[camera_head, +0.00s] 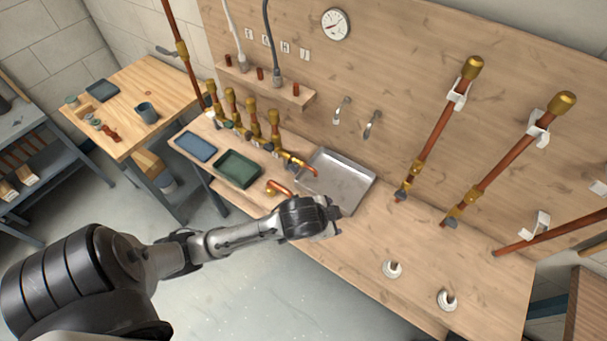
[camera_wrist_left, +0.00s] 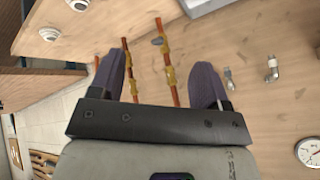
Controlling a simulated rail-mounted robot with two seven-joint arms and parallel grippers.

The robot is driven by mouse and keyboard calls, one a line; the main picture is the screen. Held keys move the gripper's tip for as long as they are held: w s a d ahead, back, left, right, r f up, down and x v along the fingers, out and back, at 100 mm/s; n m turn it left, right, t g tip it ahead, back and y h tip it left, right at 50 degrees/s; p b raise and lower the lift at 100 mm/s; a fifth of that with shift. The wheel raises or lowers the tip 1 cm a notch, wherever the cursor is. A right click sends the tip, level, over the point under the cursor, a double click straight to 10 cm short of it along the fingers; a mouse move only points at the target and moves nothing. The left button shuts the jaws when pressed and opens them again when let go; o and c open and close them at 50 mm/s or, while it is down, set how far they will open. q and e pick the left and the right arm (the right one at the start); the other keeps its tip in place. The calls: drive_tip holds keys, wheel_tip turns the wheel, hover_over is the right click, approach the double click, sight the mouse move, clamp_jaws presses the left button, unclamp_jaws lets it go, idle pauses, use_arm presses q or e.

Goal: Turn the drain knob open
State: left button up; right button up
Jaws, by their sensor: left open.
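No knob is labelled as the drain knob, and I cannot tell for certain which one it is. Small grey knobs sit near the lower ends of two copper pipes: one on the left pipe (camera_head: 400,195) and one on the right pipe (camera_head: 447,222). One grey knob (camera_wrist_left: 158,41) shows between my fingers in the left wrist view, beyond them and apart from them. My left gripper (camera_head: 332,218) is over the bench's front part, in front of the metal tray. Its two fingers (camera_wrist_left: 160,82) are spread and hold nothing. My right gripper is out of view.
A metal tray (camera_head: 340,180) lies behind my left gripper. Brass valves (camera_head: 253,124) and a green tray (camera_head: 238,169) stand to its left. Two white round fittings (camera_head: 392,269) rise from the bench at the right. Two wall taps (camera_head: 372,124) hang above the tray. The bench between is clear.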

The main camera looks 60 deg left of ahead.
use_arm(q)
drive_tip(key=w+a+y+b, duration=0.1)
drive_tip(key=w+a+b, duration=0.1)
drive_tip(key=w+a, duration=0.35)
drive_tip(key=n+g+b, duration=0.4)
drive_tip(key=n+g, duration=0.4)
drive_tip(key=n, duration=0.1)
hover_over(293, 169)
drive_tip(key=w+d, duration=0.1)
drive_tip(key=d, duration=0.2)
wheel_tip(293, 169, down, 4)
drive_tip(key=shift+y, duration=0.4)
drive_tip(key=b+x, duration=0.1)
drive_tip(key=x, duration=1)
drive_tip(key=shift+d+f, duration=0.1)
drive_tip(key=shift+f, duration=0.05)
drive_tip(key=shift+x, duration=1.05)
drive_tip(key=shift+c, duration=0.3)
